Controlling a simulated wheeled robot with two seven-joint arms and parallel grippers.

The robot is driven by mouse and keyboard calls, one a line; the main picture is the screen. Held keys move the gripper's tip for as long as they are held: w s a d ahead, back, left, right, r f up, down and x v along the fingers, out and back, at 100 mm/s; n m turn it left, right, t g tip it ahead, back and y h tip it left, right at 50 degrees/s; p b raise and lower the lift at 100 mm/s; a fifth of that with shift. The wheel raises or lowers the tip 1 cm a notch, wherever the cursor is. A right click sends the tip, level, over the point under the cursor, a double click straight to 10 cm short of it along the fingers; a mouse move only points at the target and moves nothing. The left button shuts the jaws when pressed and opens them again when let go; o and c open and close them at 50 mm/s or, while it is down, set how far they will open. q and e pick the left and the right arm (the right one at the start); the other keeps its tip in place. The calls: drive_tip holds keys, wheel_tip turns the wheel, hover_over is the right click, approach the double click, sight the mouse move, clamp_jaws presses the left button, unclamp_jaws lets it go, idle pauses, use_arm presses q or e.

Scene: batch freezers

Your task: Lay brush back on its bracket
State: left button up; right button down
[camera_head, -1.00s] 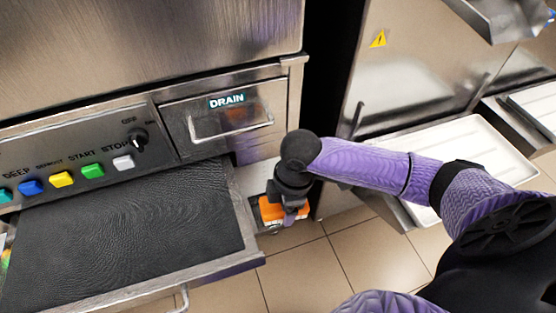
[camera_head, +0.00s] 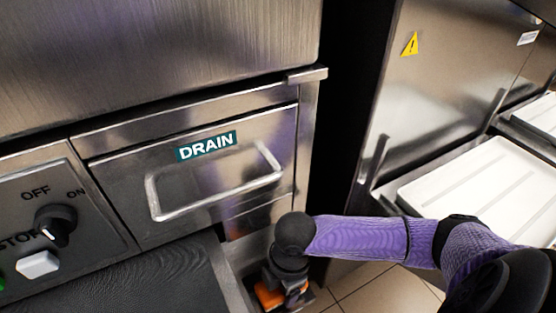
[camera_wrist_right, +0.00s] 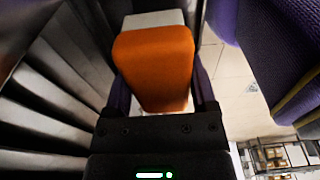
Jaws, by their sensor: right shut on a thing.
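My right gripper (camera_wrist_right: 162,100) is shut on the brush (camera_wrist_right: 155,65), whose orange block fills the space between the fingers in the right wrist view. A pale part shows beyond the orange block. In the head view the brush (camera_head: 268,296) is a small orange patch under my right wrist, at the bottom, right of the black mat. The gripper (camera_head: 290,292) there is partly hidden by my wrist and cut by the lower edge. I cannot make out the bracket in either view. My left gripper is not in view.
The machine front with the DRAIN drawer (camera_head: 205,180) and its handle stands close behind and left of my right wrist. A black mat (camera_head: 150,280) lies on the shelf at lower left. A dark gap separates this machine from the steel cabinet (camera_head: 440,90) and white tray (camera_head: 480,190) at right.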

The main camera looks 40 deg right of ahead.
drive_tip(key=shift+f, duration=0.2)
drive_tip(key=shift+f+b, duration=0.3)
drive_tip(key=shift+f, duration=0.35)
unclamp_jaws()
